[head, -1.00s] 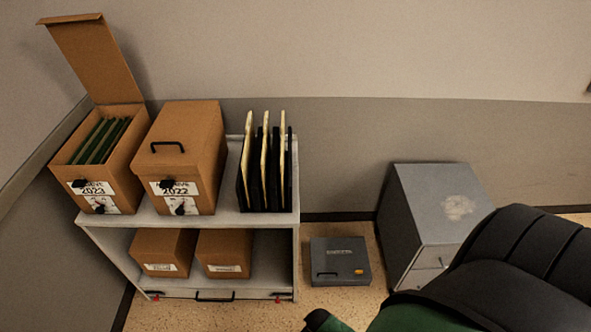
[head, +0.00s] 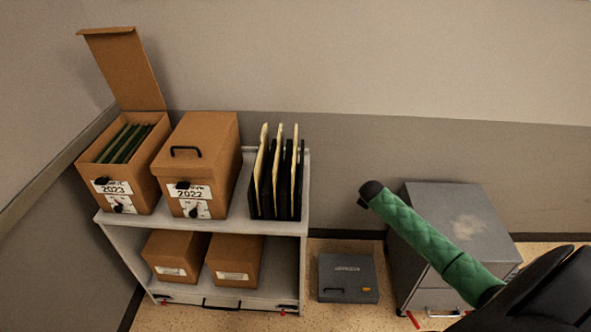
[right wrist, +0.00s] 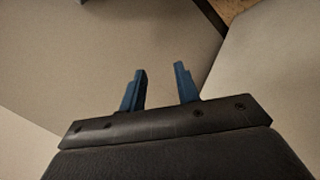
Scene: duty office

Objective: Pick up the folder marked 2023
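A brown cardboard box (head: 118,178) with a "2023" label stands at the left of the shelf top in the head view, its lid raised. Several dark green folders (head: 128,143) stand inside it; I cannot read any marks on them. A closed brown box (head: 205,150) labelled 2022, with a black handle on its lid, stands beside it on the right. My right gripper (right wrist: 160,68) shows in the right wrist view, its two blue fingers apart with nothing between them. It is not seen at the boxes. My left gripper is not in view.
A black rack (head: 284,190) with cream folders stands at the right of the white shelf unit's top (head: 235,222). Two brown boxes (head: 235,255) sit below. A flat grey case (head: 347,280) lies on the floor near a grey cabinet (head: 450,213).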

